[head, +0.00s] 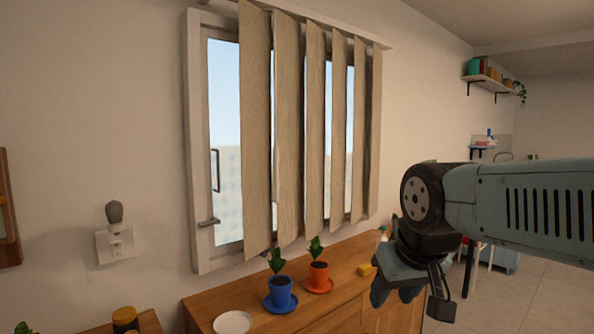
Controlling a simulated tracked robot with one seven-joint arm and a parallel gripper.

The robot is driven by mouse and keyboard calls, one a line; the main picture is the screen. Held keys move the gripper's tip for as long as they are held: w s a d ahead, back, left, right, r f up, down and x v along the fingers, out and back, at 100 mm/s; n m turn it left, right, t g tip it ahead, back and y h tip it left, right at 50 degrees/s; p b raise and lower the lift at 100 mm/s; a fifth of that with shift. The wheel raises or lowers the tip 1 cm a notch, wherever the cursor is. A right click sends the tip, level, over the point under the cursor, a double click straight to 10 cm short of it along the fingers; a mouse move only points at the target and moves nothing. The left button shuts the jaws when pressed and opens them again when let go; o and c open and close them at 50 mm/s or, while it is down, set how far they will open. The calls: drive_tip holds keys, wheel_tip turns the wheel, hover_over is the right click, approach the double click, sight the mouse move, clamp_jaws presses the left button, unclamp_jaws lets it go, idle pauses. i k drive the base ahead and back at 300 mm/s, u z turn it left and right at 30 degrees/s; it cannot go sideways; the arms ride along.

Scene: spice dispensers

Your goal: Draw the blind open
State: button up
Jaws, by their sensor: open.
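The blind (288,125) has several tall beige vertical slats hanging from a rail (350,32) across the window. The slats are tilted apart, with sky and a building showing between them. My gripper (410,296) is at the lower right, pointing down, open and empty. It is apart from the blind, to the right of and below the slats.
A wooden cabinet (345,258) stands under the window. On it are a blue potted plant (279,290), an orange potted plant (319,277), a white plate (233,322) and a yellow sponge (366,269). A wall fixture (116,243) is at the left. Open floor (545,305) lies at the right.

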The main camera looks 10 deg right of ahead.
sight(257, 151)
drive_tip(key=z, duration=0.15)
drive_tip(key=i, duration=0.85)
